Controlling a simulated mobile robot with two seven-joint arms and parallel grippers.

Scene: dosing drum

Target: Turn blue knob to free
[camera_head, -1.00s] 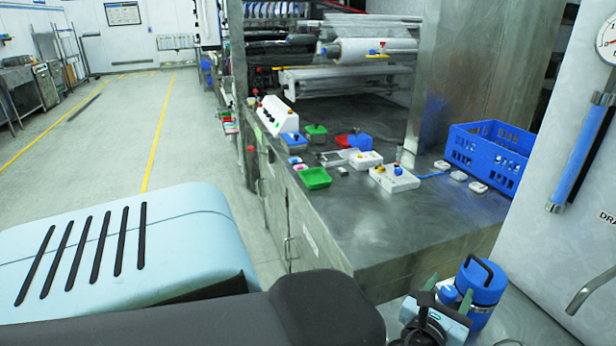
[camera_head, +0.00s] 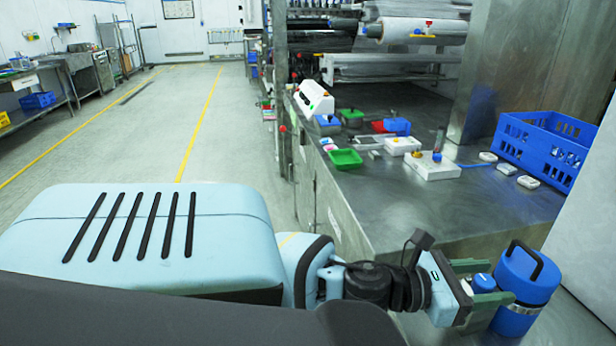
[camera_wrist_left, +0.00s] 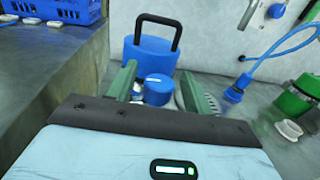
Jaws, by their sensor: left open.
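A blue drum (camera_head: 527,285) with a black handle stands on the grey surface at the lower right. It also shows in the left wrist view (camera_wrist_left: 135,55). A blue knob (camera_head: 484,283) with a light mark on top sits in front of the drum. In the left wrist view the knob (camera_wrist_left: 158,90) is between my fingers. My left gripper (camera_head: 499,281) is open, its green fingers on either side of the knob. I cannot tell if they touch it. The knob's lower part is hidden. My right gripper is not in view.
A blue crate (camera_head: 548,150), a white box with a yellow knob (camera_head: 432,168) and a green tray (camera_head: 346,159) are on the metal bench. In the left wrist view a blue cable (camera_wrist_left: 275,58) and a green container (camera_wrist_left: 297,100) are to the right.

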